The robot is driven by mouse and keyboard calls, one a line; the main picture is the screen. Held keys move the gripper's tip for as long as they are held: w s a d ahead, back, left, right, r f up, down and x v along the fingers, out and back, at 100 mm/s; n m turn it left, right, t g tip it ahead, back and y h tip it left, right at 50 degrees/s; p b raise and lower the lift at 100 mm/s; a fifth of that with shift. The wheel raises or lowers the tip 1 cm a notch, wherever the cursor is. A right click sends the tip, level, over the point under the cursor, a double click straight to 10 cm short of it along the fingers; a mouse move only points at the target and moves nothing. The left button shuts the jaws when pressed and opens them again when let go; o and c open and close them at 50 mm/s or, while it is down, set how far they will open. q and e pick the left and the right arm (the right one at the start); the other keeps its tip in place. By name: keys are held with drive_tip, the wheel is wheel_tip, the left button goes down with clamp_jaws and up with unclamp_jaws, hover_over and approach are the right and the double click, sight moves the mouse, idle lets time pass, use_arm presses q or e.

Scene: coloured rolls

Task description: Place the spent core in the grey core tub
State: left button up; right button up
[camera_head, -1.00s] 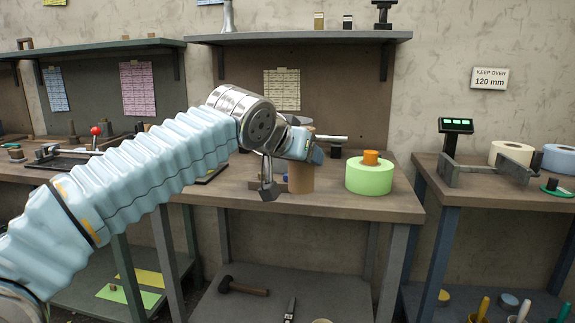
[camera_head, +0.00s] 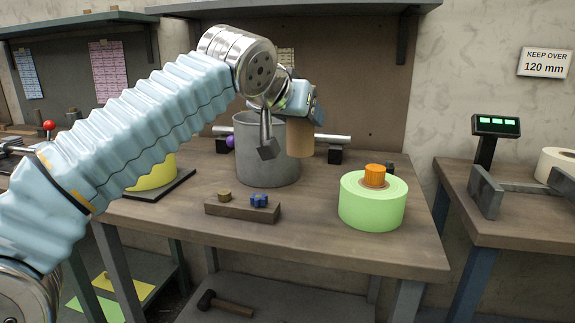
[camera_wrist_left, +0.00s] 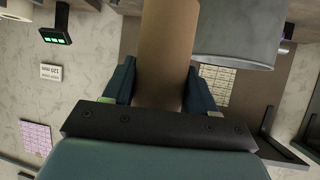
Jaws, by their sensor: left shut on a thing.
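The spent core is a plain brown cardboard tube (camera_head: 301,143), held upright by my left gripper (camera_head: 303,118). In the left wrist view the gripper (camera_wrist_left: 165,88) has a finger on each side of the core (camera_wrist_left: 168,45). The grey core tub (camera_head: 262,165) stands on the bench, open at the top, partly hidden by my left arm. In the head view the core overlaps the tub's right edge, its lower end below the rim level. The tub also shows right of the core in the wrist view (camera_wrist_left: 238,38). My right gripper is out of view.
A wooden block with small pieces (camera_head: 242,213) lies in front of the tub. A yellow roll (camera_head: 152,174) is left, and a metal bar (camera_head: 335,136) runs behind.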

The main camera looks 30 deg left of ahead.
use_arm(q)
drive_tip(key=f+x, duration=0.1)
drive_tip(key=x, duration=0.5)
drive_tip(key=s+f+x, duration=0.1)
drive_tip(key=x, duration=0.4)
drive_tip(key=s+f+x, duration=0.1)
drive_tip(key=x, duration=0.5)
drive_tip(key=shift+w+a+f+p, duration=0.2)
drive_tip(key=shift+w+f+p, duration=0.15)
drive_tip(key=shift+f, duration=0.45)
drive_tip(key=shift+f, duration=0.1)
drive_tip(key=o, duration=1.1)
drive_tip(key=shift+c, duration=0.2)
